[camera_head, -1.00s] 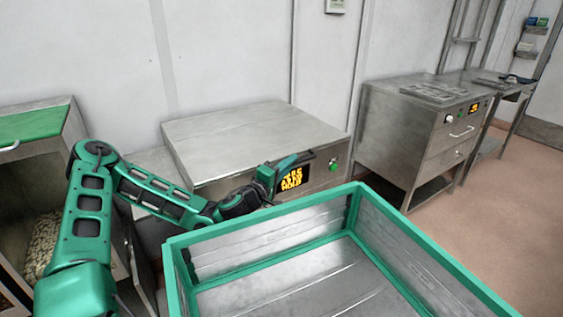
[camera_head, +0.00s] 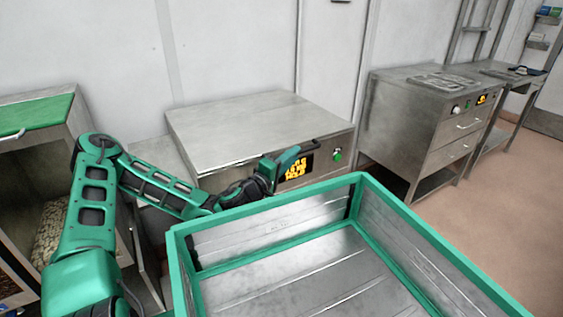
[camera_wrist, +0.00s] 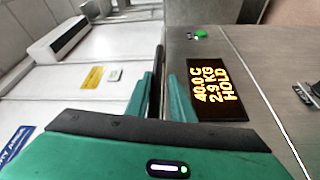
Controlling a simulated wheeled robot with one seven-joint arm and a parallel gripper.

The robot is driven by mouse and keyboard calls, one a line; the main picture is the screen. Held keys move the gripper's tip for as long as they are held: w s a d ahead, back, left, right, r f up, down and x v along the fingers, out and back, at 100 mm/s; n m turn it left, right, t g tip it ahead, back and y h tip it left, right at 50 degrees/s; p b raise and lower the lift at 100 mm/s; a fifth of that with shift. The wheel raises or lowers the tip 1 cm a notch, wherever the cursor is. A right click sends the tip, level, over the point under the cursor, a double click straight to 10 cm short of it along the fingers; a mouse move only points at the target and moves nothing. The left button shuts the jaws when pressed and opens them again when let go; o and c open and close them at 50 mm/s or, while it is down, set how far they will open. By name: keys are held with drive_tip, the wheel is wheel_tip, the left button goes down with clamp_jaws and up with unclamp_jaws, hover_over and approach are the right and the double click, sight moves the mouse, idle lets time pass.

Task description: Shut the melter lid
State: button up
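The melter (camera_head: 325,165) is a steel box in the middle of the head view, with a lit display (camera_head: 295,168) reading 40.0 C, 2.9 KG, HOLD in the wrist view. Its broad steel lid (camera_head: 250,125) lies flat or nearly flat on top; I cannot tell whether a thin gap stays under its edge. A dark handle bar (camera_head: 322,147) runs along the lid's front edge. My green gripper (camera_head: 287,160) is at the melter's front beside the display. In the wrist view its fingers (camera_wrist: 162,85) stand apart, with a dark bar between them; contact is unclear.
A green-rimmed steel bin (camera_head: 265,213) fills the front, close below my arm. A steel drawer cabinet (camera_head: 430,130) stands to the right. Open floor (camera_head: 525,220) lies at right.

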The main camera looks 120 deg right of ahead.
drive_tip(key=v, duration=0.6)
drive_tip(key=shift+w+a, duration=0.1)
drive_tip(key=shift+w, duration=0.1)
idle(0.4)
